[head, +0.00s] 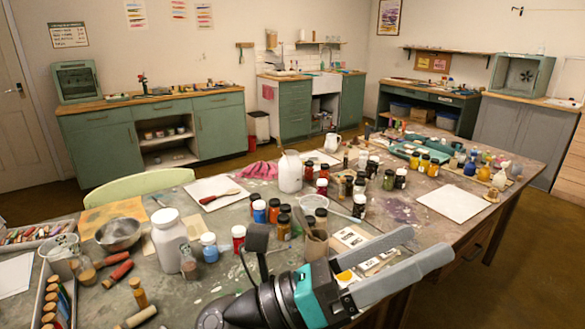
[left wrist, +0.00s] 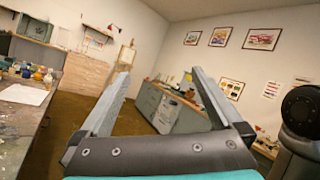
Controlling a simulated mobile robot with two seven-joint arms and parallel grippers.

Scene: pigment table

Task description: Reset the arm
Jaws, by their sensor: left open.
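My left gripper (head: 428,242) reaches in from the bottom of the head view, over the near edge of the pigment table (head: 225,275). Its two grey fingers are spread apart and point to the right, with nothing between them. In the left wrist view the open fingers (left wrist: 161,73) frame the far room, and the gap between them is empty. The arm hides part of the table's front edge. My right gripper is in neither view.
A white sheet (head: 453,202) lies at the right. Open floor (head: 530,255) shows right of the table.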

